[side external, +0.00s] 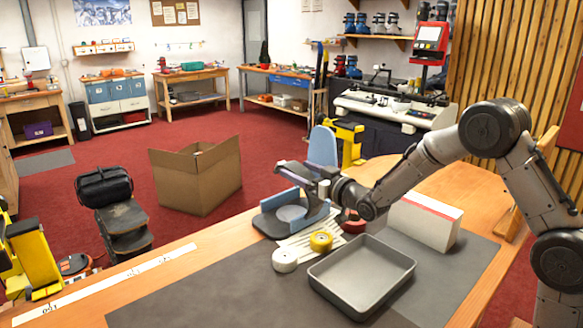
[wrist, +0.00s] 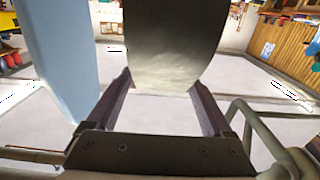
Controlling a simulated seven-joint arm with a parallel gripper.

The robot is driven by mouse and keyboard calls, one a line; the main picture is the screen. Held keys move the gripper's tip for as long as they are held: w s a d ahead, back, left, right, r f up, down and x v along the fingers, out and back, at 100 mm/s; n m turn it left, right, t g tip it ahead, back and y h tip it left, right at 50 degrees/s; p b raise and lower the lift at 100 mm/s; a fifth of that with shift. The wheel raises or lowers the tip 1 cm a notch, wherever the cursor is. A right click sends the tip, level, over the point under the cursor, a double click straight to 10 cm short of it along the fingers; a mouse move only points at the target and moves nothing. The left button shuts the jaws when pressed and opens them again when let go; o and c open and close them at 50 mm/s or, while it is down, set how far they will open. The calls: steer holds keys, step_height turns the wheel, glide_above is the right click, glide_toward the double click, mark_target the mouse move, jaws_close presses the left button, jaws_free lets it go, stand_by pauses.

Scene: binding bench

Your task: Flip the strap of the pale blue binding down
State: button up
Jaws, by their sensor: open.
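The pale blue binding (side external: 276,203) stands on the mat, with a dark base and a tall pale blue back (side external: 322,147). My gripper (side external: 287,170) is over it, at the height of its upper part. In the wrist view a broad dark grey band, apparently the strap (wrist: 175,45), rises between the two open fingers (wrist: 160,80). I cannot tell whether either finger touches it. A pale blue panel of the binding (wrist: 58,55) stands left of the fingers. In the side view my gripper hides much of the strap.
In front of the binding lie a white roll (side external: 285,260), a yellow roll (side external: 321,240) and a grey tray (side external: 362,273). A white box with a red stripe (side external: 425,219) stands to the right. The grey mat (side external: 205,296) is clear at the front left.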

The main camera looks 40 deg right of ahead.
mark_target(291, 163)
steer(key=shift+w, duration=1.8)
jaws_close()
